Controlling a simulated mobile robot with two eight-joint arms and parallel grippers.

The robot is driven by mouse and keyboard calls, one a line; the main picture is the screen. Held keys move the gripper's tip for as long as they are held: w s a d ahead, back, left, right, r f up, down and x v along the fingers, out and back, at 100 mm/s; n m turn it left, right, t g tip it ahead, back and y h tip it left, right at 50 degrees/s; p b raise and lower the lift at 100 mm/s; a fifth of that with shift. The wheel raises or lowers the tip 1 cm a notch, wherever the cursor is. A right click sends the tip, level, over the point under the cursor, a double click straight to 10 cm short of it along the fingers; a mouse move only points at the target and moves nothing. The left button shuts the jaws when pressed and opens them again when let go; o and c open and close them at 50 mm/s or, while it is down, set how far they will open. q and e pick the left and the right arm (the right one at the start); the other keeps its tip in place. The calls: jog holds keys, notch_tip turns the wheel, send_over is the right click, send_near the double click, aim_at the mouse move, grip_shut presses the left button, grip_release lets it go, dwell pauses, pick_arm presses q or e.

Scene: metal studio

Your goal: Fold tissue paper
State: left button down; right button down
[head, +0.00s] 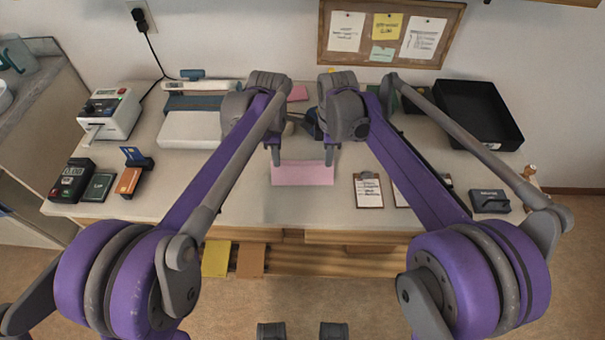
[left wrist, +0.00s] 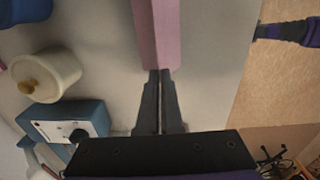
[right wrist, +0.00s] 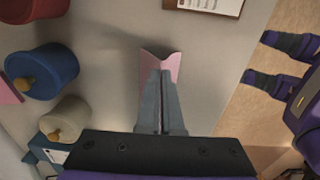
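The pink tissue paper (head: 302,174) is a flat strip near the middle of the desk in the head view. My left gripper (head: 276,160) is at its left end, and the left wrist view shows the closed fingertips pinching the near end of the paper (left wrist: 157,35). My right gripper (head: 329,160) is at its right end. In the right wrist view its fingers are closed on the paper (right wrist: 158,68), which is creased into a shallow V there. Whether the paper touches the desk is hard to tell.
Behind my arms, a lidded cream pot (left wrist: 45,76) and a blue pot (right wrist: 42,70) stand close by. A clipboard (head: 368,190) lies right of the paper. A black tray (head: 478,112) sits at the back right, a card holder (head: 133,173) at left. The desk in front of the paper is clear.

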pick_arm(q)
jog(key=shift+r, duration=0.15)
pick_arm(e)
jog(key=shift+r, duration=0.15)
